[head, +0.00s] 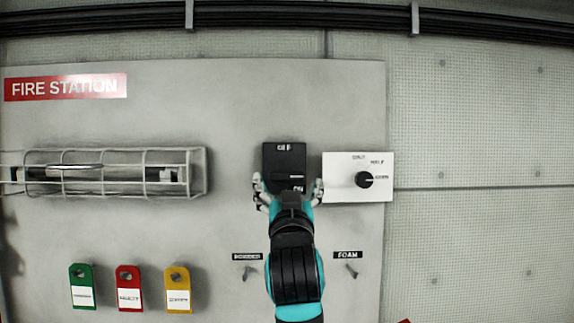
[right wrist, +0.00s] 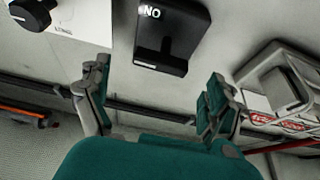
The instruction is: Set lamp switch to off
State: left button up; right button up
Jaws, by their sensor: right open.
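The lamp switch (head: 284,158) is a black box on the grey wall panel, with OFF lettered at its top and ON at its bottom. A thin horizontal lever edge shows just above the ON label; its exact position is hard to tell. My right gripper (head: 289,188) is open in front of the switch's lower part, with one finger near each side. In the right wrist view the switch (right wrist: 178,35) appears upside down, beyond the open, empty fingers of my right gripper (right wrist: 155,100). I cannot tell whether either finger touches it. My left gripper is not in view.
A white plate (head: 338,192) with a black rotary knob (head: 364,180) sits close right of the switch. A caged lamp (head: 105,172) is on the left. Green (head: 82,286), red (head: 129,288) and yellow (head: 178,289) tags hang below. Two small toggles flank my forearm, including the FOAM toggle (head: 351,271).

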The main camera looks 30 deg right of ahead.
aim_at(287, 176)
jog(key=p+x, duration=0.1)
jog(key=x, duration=0.3)
jog(key=shift+w+r, duration=0.1)
jog(key=shift+r, duration=0.05)
jog(key=shift+w+d+r, duration=0.1)
jog(key=shift+w+d, duration=0.2)
jog(key=shift+w, duration=0.1)
jog(key=shift+c, duration=0.9)
jog(key=c, duration=1)
